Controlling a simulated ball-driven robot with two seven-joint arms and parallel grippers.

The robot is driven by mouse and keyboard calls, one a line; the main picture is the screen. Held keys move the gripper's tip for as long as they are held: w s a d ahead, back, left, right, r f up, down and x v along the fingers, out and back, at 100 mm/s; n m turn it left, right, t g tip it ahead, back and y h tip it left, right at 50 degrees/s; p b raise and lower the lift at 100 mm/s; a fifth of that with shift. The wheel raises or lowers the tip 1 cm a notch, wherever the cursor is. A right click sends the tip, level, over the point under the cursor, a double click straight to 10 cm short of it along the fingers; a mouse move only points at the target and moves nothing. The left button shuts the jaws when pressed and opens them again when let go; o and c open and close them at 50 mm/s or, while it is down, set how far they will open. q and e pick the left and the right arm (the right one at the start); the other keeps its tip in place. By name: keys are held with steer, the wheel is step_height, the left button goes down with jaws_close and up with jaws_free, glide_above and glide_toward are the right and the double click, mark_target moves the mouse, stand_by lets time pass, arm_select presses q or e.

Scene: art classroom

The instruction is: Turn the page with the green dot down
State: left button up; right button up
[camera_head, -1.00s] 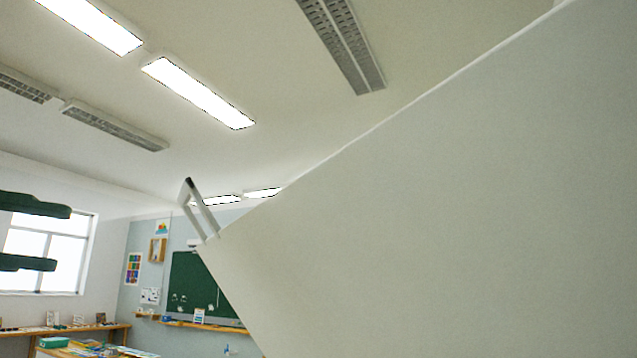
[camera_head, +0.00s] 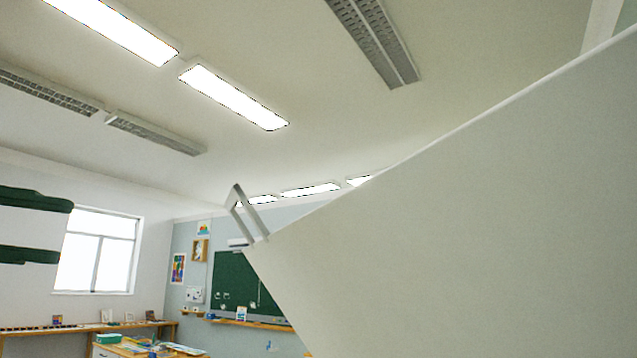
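A large pale page or sheet (camera_head: 450,240) fills the right side of the head view, very close and tilted. Its upper edge runs up to the right with a slight bend, and its left corner points at the middle of the picture. No green dot shows on the visible face. A grey angular loop (camera_head: 262,213) stands at that left corner. My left gripper (camera_head: 66,230) is at the left edge, its two dark green fingers apart with nothing between them, well left of the page. My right gripper is not visible.
Behind are a green chalkboard (camera_head: 233,280), a window (camera_head: 98,250) and a wooden shelf (camera_head: 150,324). A low table with papers (camera_head: 135,347) is at the bottom left. The page hides the right side of the room.

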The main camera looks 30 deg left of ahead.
arm_select(q)
steer(key=shift+s+a+r, duration=0.1)
steer(key=shift+s+a, duration=0.25)
steer(key=shift+s, duration=0.15)
stand_by(0.4)
